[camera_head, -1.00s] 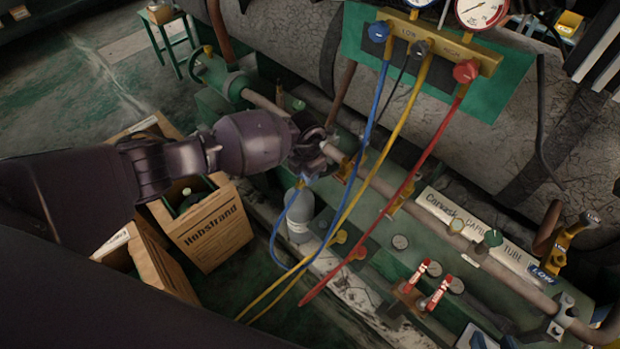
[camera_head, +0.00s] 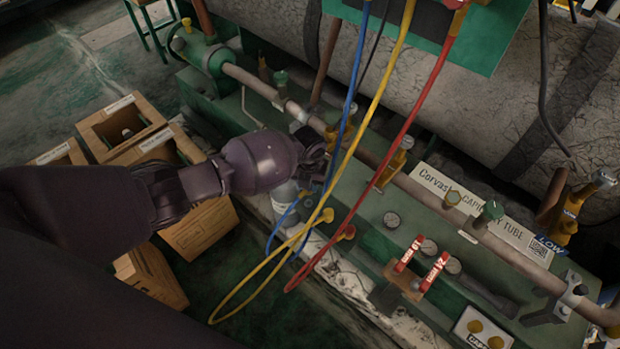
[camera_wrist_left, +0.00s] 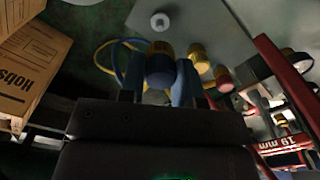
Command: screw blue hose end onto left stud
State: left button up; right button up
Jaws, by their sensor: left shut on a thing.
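The blue hose (camera_head: 354,85) hangs from above and loops behind my left gripper (camera_head: 322,168). In the left wrist view, its blue end with a yellow collar (camera_wrist_left: 160,64) sits between the two fingers of the left gripper (camera_wrist_left: 158,88), which is shut on it. In the head view the hose end is mostly hidden by the gripper. A yellow valve fitting with a blue LOW tag (camera_head: 566,222) stands at the right, well away from the gripper. I cannot tell which fitting is the left stud. My right gripper is not in view.
The yellow hose (camera_head: 385,85) and red hose (camera_head: 425,90) hang just right of the gripper, ends low. Cardboard boxes (camera_head: 200,230) are at the left.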

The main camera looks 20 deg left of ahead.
aim_at(309, 200)
pick_arm(q)
notch_tip(309, 200, down, 5)
jog(key=shift+s+r+b, duration=0.1)
jog(key=shift+s+b, duration=0.05)
jog(key=shift+b, duration=1)
jog(key=shift+r, duration=0.2)
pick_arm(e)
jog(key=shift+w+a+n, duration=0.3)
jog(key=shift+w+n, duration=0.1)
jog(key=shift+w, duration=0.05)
pick_arm(q)
jog(key=shift+f, duration=0.1)
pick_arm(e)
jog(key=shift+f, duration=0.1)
pick_arm(q)
jog(key=shift+p, duration=0.3)
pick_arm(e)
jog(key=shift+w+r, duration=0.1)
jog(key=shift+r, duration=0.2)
pick_arm(q)
jog(key=shift+f+b, duration=0.45)
jog(key=shift+f, duration=0.6)
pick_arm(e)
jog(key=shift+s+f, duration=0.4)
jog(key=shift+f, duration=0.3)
